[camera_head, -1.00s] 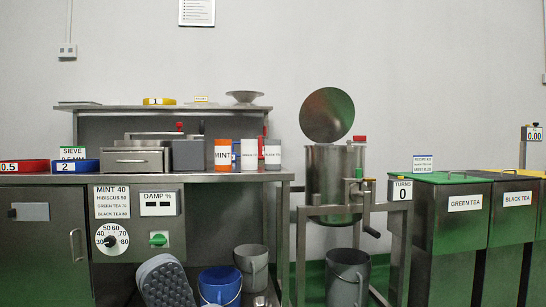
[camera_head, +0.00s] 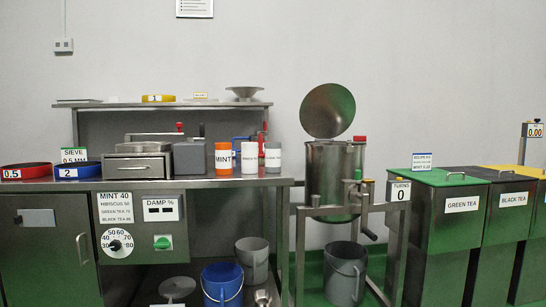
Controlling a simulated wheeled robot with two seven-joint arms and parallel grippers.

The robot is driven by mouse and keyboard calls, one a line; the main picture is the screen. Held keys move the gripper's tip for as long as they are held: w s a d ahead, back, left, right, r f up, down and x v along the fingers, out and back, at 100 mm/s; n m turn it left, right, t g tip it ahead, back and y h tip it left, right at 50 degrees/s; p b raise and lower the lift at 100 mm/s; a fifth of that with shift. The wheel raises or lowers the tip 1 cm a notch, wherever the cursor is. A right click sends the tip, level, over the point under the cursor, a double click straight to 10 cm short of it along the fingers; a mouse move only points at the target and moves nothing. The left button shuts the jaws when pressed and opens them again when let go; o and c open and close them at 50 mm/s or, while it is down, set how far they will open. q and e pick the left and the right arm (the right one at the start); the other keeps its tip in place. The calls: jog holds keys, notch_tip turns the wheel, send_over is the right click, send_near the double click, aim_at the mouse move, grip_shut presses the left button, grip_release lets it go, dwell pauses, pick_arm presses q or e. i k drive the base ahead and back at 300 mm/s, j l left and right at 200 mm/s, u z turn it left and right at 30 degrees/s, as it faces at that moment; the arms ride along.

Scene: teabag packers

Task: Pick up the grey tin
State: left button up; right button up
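A grey tin (camera_head: 273,157) with a white label stands upright on the steel bench, at the right end of a row of tins. A white tin (camera_head: 250,158) stands just left of it, and an orange tin (camera_head: 223,158) marked MINT stands left of that. A dark grey box-shaped thing (camera_head: 189,158) is left of the orange tin. Neither of my grippers is in view.
The bench (camera_head: 235,181) also holds a steel drawer unit (camera_head: 137,166), a blue sieve (camera_head: 77,172) and a red sieve (camera_head: 26,172). A shelf (camera_head: 225,104) overhangs behind the tins. A steel drum (camera_head: 332,170) stands to the right.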

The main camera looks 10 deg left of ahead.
aim_at(272, 149)
jog(key=i+j+z, duration=0.4)
jog(key=i+j, duration=0.15)
jog(key=i+j+z, duration=0.45)
jog(key=i+j, duration=0.2)
jog(key=j, duration=0.05)
